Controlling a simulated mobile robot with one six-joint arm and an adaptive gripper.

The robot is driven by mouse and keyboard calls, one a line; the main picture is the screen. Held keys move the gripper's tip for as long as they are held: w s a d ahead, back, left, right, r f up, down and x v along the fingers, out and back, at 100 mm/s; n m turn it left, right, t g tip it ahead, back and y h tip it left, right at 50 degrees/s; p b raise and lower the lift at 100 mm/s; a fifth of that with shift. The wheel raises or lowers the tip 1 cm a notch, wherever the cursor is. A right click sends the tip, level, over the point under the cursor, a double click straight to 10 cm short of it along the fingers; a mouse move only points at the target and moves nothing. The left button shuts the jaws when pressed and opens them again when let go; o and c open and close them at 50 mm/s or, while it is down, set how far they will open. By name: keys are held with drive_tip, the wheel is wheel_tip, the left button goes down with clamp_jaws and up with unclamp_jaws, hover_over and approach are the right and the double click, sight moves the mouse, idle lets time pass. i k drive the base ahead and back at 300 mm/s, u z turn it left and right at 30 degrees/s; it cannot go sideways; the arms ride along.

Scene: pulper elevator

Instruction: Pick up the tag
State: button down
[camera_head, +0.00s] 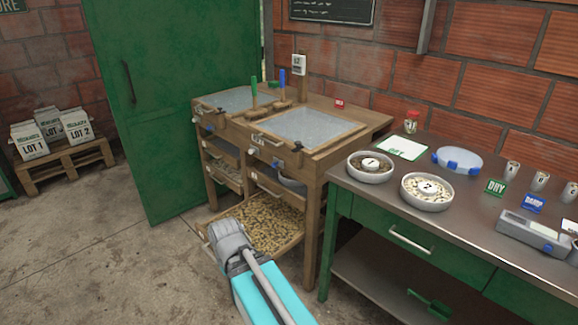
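Several small tags show. A green tag marked DRY (495,187) stands on the metal-topped bench at the right. A blue tag that seems to read DAMP (533,203) stands just right of it, by the scale. A small red tag (339,103) is at the back of the wooden cabinet, near the brick wall. I cannot tell which tag is meant. Part of my arm, grey and turquoise, reaches up from the bottom centre in front of the open drawer. My gripper's fingers do not show.
The green bench (458,180) holds two bowls of beans (428,205) (358,175), a blue-clipped round container (457,160), small cups (540,180) and a scale (533,235). A wooden cabinet (312,195) has an open bean drawer (292,245).

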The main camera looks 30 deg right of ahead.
sight(338, 103)
drive_tip(key=z, duration=1.3)
drive_tip(key=k, duration=0.65)
drive_tip(key=u, duration=0.45)
drive_tip(key=i, duration=1.1)
drive_tip(key=z, duration=0.1)
